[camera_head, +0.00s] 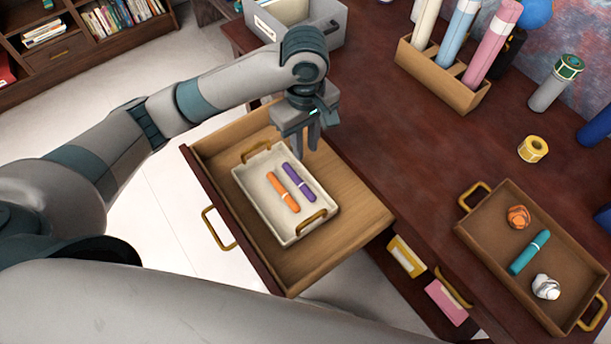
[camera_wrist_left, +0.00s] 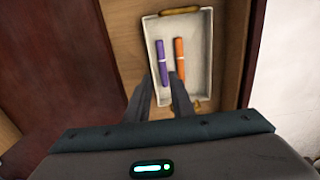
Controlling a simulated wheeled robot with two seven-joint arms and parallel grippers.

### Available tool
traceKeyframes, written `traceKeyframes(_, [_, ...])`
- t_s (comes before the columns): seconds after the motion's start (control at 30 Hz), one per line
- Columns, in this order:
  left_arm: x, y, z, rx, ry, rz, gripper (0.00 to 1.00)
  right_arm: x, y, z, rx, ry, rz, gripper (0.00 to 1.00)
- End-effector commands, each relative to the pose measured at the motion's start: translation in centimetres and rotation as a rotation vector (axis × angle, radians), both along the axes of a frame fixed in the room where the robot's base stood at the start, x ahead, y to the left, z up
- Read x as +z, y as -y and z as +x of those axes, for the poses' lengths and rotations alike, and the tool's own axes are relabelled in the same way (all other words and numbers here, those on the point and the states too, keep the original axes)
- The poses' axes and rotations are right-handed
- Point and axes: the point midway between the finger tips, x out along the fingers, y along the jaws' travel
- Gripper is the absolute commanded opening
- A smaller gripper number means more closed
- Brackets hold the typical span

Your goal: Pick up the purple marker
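The purple marker (camera_head: 298,182) lies in a white tray (camera_head: 252,197) inside the open desk drawer (camera_head: 345,193). An orange marker (camera_head: 283,192) lies beside it, on its left in the head view. My left gripper (camera_head: 307,145) points down above the back end of the tray, apart from both markers, with its fingers spread and nothing between them. In the left wrist view, the purple marker (camera_wrist_left: 161,63) lies left of the orange marker (camera_wrist_left: 179,58), just beyond the fingertips (camera_wrist_left: 163,80). My right gripper does not show.
A wooden tray (camera_head: 470,232) with a teal marker (camera_head: 530,252) and crumpled balls stands on the desk at right. A wooden holder (camera_head: 436,77) with rolls and a yellow tape roll (camera_head: 533,149) are behind. A grey box (camera_head: 335,38) stands near my left arm.

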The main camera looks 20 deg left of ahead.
Motion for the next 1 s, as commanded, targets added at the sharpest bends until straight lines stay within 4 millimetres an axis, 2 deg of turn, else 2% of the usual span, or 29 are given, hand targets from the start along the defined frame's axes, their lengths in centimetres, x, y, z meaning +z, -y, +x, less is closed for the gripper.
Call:
traceKeyframes(0.27, [-0.1,0.0,0.0,0.0,0.0,0.0,0.21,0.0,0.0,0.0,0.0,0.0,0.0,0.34])
traceKeyframes(0.47, [-1.4,0.0,-0.1,0.0,-0.003,0.0,0.21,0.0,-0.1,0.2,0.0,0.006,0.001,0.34])
traceKeyframes(0.77, [-6.3,-0.1,-0.1,0.002,-0.003,0.002,0.21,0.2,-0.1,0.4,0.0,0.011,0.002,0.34])
traceKeyframes(1.0, [-10.4,-0.1,-0.1,0.001,-0.002,0.002,0.21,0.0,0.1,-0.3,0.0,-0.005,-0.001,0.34])
